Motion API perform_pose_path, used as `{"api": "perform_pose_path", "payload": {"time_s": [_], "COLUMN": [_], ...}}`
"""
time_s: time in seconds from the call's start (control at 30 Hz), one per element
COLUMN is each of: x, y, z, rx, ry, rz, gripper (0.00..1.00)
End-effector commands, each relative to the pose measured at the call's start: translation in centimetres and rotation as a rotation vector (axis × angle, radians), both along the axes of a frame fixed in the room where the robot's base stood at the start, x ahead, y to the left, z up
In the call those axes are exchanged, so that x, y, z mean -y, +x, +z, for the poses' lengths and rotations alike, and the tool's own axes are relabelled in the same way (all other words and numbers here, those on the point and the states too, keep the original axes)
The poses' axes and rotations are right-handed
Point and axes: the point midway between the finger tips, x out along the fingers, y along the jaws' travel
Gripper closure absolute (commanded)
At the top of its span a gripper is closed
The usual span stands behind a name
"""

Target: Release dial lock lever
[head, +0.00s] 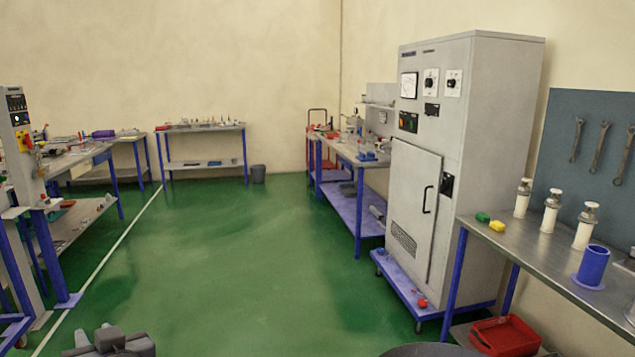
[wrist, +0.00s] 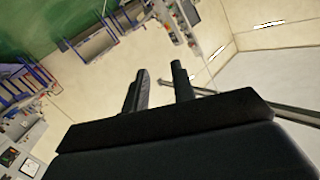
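A tall grey cabinet (head: 430,150) stands right of centre in the head view. Its upper front carries a square white meter (head: 409,85) and two dials with black knobs, the left dial (head: 430,82) and the right dial (head: 453,83). A lock lever on the dials is too small to make out. The meter also shows at the lower left of the wrist view (wrist: 9,157). My gripper (wrist: 160,68) is open, with two dark fingers apart and nothing between them. It is far from the cabinet front.
The cabinet stands on a blue wheeled base (head: 400,285). A steel bench (head: 560,265) at right holds white cylinders and a blue cup (head: 593,265). A red crate (head: 505,337) is low beside it. Green floor (head: 240,260) is clear in the middle. More benches line the left and back.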

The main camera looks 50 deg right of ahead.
Motion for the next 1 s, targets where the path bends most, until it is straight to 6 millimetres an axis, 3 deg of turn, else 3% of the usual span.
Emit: {"api": "perform_pose_path", "payload": {"time_s": [0.1, 0.2, 0.3, 0.4, 0.53, 0.7, 1.0], "x": [2.5, 5.0, 7.6, 10.0, 12.4, 13.7, 14.0], "y": [1.5, 1.6, 1.0, -0.5, -3.1, -6.4, -8.4], "z": [3.5, 6.1, 8.2, 9.7, 10.7, 11.0, 11.0], "rx": [0.184, 0.322, 0.438, 0.534, 0.616, 0.664, 0.677], "ry": [-0.018, -0.046, -0.083, -0.127, -0.197, -0.276, -0.326], "rz": [-0.139, -0.285, -0.45, -0.633, -0.875, -1.124, -1.271], "gripper": [0.85, 0.93, 1.0, 1.0, 1.0, 1.0, 1.0]}}
